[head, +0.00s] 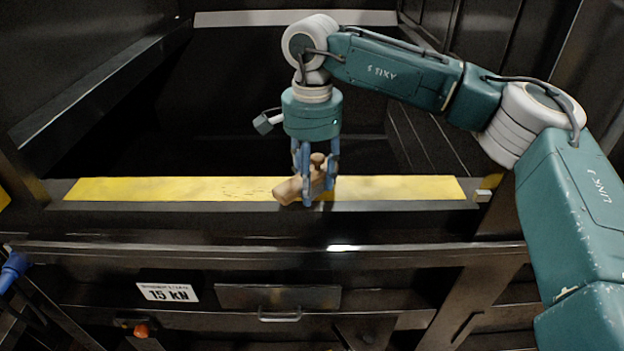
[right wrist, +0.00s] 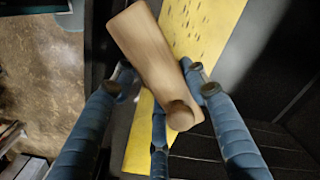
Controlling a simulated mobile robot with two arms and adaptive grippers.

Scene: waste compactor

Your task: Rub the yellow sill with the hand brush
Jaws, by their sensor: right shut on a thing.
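The yellow sill (head: 150,188) is a long flat strip across the front edge of the dark compactor opening. Faint dark specks mark its middle, and they also show on the sill in the right wrist view (right wrist: 208,22). My right gripper (head: 315,195) points down over the middle of the sill, its blue fingers shut on the wooden hand brush (head: 288,190). In the right wrist view the brush (right wrist: 145,45) lies tilted between the fingers, its round knob (right wrist: 180,115) towards me. The bristles are hidden, so I cannot tell whether they touch the sill. A blue piece of my left gripper (head: 12,268) shows at the left edge.
Behind the sill is the dark, deep compactor bin (head: 230,100). Below the sill, the front has a rail, a 15 kN label (head: 168,292), a handle (head: 280,315) and an orange-red knob (head: 141,330). The sill is clear on both sides of the brush.

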